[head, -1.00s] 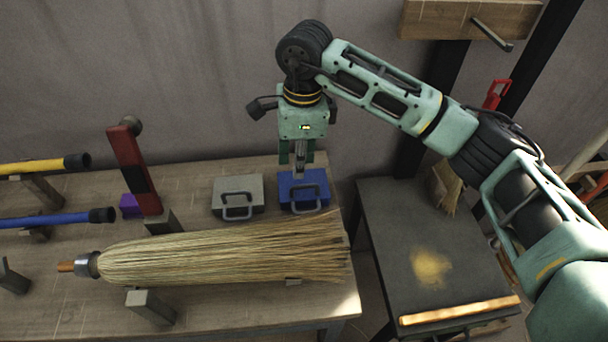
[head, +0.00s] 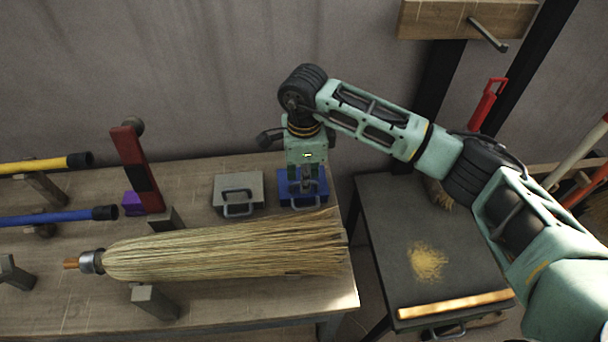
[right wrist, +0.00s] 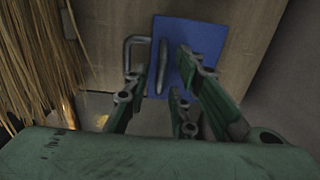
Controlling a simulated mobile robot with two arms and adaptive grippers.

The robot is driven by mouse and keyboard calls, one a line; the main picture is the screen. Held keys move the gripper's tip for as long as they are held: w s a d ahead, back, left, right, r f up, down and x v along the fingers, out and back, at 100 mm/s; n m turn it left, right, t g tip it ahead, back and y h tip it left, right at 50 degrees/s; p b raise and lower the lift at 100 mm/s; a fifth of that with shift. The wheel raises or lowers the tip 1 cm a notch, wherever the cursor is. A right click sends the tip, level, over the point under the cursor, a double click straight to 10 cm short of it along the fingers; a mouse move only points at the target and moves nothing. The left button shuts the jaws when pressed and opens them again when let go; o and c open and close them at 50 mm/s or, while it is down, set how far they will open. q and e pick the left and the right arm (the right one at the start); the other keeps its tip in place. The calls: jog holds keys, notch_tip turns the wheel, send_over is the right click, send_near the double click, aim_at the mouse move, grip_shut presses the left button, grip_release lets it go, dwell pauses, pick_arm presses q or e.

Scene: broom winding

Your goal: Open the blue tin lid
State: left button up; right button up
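The blue tin (head: 316,184) stands on the workbench near its right end, with a grey loop handle (head: 305,204) on its front. In the right wrist view its blue lid (right wrist: 205,38) shows from above, with a raised grip bar (right wrist: 162,65) and the grey loop handle (right wrist: 133,50) beside it. My right gripper (head: 303,187) points down over the lid, very near it. Its fingers (right wrist: 158,75) are apart on either side of the bar; I cannot tell whether they touch it. The lid looks shut. My left gripper is not in view.
A grey tin (head: 238,190) stands left of the blue one. A large straw broom head (head: 220,248) lies in front of both. A red post (head: 137,168) and purple block (head: 133,203) are further left. A dark side table (head: 400,225) stands to the right.

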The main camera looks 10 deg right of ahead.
grip_shut()
dwell(0.3)
